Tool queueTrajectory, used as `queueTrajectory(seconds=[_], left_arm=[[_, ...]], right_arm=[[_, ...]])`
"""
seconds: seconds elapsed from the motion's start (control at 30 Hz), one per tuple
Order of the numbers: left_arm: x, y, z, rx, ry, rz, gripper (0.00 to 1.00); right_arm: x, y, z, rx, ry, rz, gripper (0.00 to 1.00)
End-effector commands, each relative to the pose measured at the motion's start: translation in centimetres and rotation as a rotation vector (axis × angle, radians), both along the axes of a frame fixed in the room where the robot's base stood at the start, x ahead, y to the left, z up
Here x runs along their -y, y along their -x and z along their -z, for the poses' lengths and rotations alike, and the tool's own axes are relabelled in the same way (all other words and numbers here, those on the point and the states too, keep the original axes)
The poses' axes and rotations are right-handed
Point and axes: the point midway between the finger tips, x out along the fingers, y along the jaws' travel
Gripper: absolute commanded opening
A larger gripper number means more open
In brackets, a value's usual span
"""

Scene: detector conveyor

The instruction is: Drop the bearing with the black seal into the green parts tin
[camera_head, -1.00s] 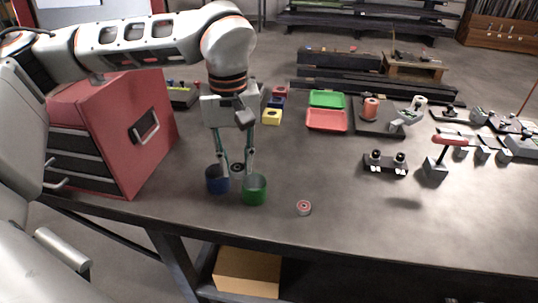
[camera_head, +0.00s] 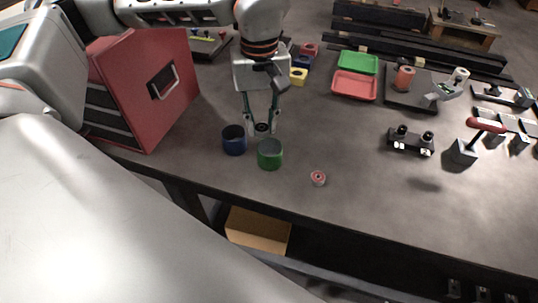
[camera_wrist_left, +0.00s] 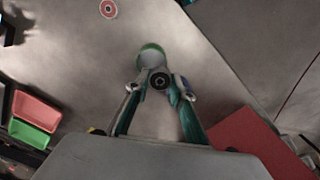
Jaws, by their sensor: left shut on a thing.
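The bearing with the black seal (camera_head: 262,128) is held between the fingertips of my left gripper (camera_head: 262,130). It also shows in the left wrist view (camera_wrist_left: 160,81) as a dark ring between the fingers. The green parts tin (camera_head: 270,155) stands on the bench just in front of the gripper. In the left wrist view the green tin (camera_wrist_left: 151,50) is right beyond the bearing, partly covered by it. A blue tin (camera_head: 234,141) stands to the left of the green one. A bearing with a red seal (camera_head: 318,178) lies on the bench to the right. My right gripper is not in view.
A red cabinet (camera_head: 150,85) stands on the left of the bench. Red (camera_head: 354,86) and green (camera_head: 358,62) trays lie behind, with small coloured blocks (camera_head: 299,75) nearby. Black-and-silver fixtures (camera_head: 411,140) stand at the right.

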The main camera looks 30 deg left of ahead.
Motion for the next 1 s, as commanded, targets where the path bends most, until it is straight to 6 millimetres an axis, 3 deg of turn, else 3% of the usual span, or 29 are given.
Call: queueTrajectory(seconds=[0.33,0.37,0.4,0.43,0.8,1.0], left_arm=[[0.0,0.0,0.3,0.001,0.0,0.0,0.01],[0.0,0.0,0.3,0.001,0.0,0.0,0.28],[0.0,0.0,0.3,0.001,0.0,0.0,0.39],[0.0,0.0,0.3,0.001,0.0,0.0,0.43],[0.0,0.0,0.1,0.001,0.0,0.0,0.43],[0.0,-0.1,-2.3,0.006,0.0,-0.001,0.43]], right_arm=[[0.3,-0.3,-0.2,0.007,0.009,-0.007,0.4],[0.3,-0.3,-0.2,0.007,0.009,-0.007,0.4],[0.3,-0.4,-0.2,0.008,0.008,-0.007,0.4],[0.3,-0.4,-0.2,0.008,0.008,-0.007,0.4],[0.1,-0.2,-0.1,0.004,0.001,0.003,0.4],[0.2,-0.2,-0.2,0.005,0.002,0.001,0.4]])
